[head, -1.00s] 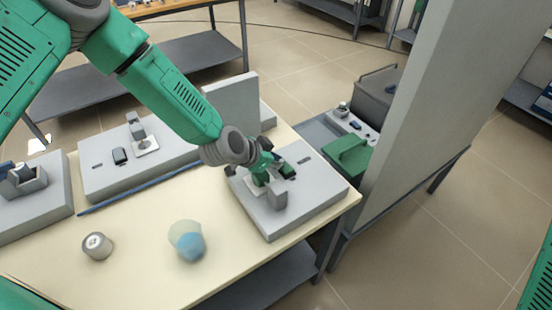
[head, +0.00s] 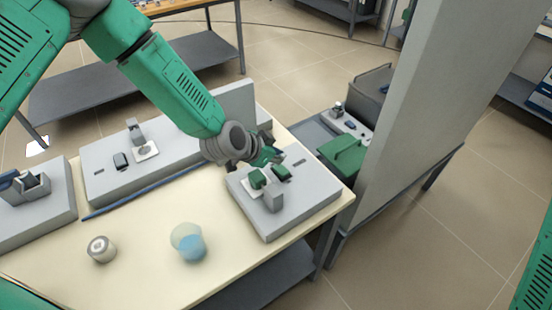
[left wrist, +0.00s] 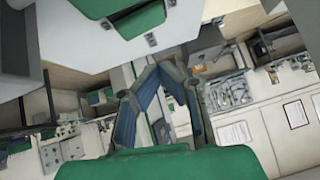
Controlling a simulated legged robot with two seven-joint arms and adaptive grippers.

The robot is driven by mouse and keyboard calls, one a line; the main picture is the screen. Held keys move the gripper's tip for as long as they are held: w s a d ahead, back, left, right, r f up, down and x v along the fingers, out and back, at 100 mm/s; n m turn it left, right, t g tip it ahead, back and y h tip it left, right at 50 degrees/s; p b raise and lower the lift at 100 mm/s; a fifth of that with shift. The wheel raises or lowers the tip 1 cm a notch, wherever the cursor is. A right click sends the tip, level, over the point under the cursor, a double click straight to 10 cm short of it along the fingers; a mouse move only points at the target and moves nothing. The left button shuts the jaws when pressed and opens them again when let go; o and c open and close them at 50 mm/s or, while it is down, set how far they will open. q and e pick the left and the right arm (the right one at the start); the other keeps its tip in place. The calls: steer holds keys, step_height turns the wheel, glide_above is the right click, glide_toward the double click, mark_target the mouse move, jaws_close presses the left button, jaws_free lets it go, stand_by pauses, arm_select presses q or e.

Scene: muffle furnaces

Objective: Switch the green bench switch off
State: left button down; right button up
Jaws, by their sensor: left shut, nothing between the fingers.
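A grey switch box (head: 315,200) stands at the right end of the cream bench. On its top are a green block (head: 258,178) by a white plate, a dark green rocker-like part (head: 281,172), and an upright grey post (head: 273,199). I cannot tell which green part is the switch or its on/off state. My left gripper (head: 270,153) is just behind these parts, shut and empty, apparently clear of them. Its fingers meet in the left wrist view (left wrist: 160,68). My right gripper is not in view.
A second grey box (head: 105,180) with a dark switch sits at back left, another (head: 45,215) at far left. A tall grey panel (head: 410,130) rises at right.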

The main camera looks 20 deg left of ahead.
arm_select(q)
steer(key=w+a+b+v, duration=0.1)
steer(key=a+v, duration=0.1)
steer(key=v, duration=0.8)
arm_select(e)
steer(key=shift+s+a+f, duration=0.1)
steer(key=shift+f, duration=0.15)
arm_select(q)
steer(key=shift+d, duration=0.2)
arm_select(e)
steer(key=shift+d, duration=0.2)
